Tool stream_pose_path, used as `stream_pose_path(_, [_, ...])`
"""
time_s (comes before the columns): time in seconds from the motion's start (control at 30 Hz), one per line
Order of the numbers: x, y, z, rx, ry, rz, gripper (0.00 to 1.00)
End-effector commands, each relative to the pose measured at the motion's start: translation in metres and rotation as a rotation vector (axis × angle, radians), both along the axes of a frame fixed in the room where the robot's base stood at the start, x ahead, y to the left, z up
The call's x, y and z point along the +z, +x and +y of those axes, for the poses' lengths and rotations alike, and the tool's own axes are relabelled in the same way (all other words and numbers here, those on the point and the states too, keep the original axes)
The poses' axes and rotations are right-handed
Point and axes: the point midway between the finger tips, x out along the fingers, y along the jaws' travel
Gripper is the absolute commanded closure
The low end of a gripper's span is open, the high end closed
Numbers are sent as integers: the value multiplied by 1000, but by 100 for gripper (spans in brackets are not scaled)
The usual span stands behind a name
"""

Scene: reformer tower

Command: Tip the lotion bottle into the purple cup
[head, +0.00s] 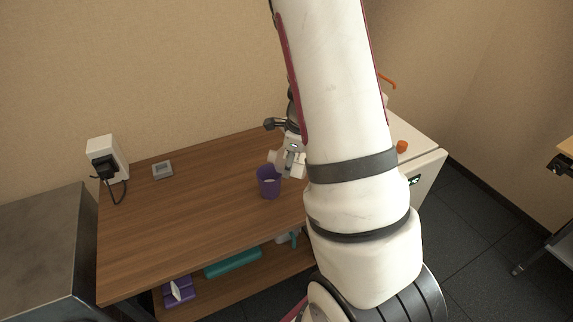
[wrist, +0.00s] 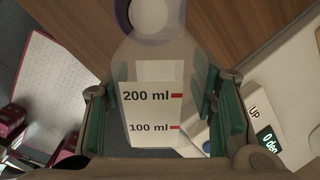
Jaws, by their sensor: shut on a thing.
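The lotion bottle (wrist: 155,75) is translucent white with 200 ml and 100 ml marks. My gripper (wrist: 163,112) is shut on it, with green finger pads on both sides. In the head view the bottle (head: 289,166) is tilted, its narrow end pointing down and left, close above the purple cup. The purple cup (head: 268,187) stands upright on the wooden table. In the wrist view a purple rim (wrist: 150,14) shows around the bottle's neck end. I cannot tell whether they touch or whether lotion flows. My arm hides part of the gripper in the head view.
The wooden table (head: 190,215) is clear left of the cup, except a small grey device (head: 162,169) at the back. A wall box (head: 107,157) with a plug and cable is at the left. A white machine (head: 428,166) stands at the right.

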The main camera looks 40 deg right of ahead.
Motion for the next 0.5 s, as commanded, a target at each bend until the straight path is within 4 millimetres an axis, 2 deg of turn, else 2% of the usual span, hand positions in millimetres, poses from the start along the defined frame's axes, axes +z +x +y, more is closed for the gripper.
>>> stream_pose_path(0.5, [4, 0, -2, -3, 96, -131, 100])
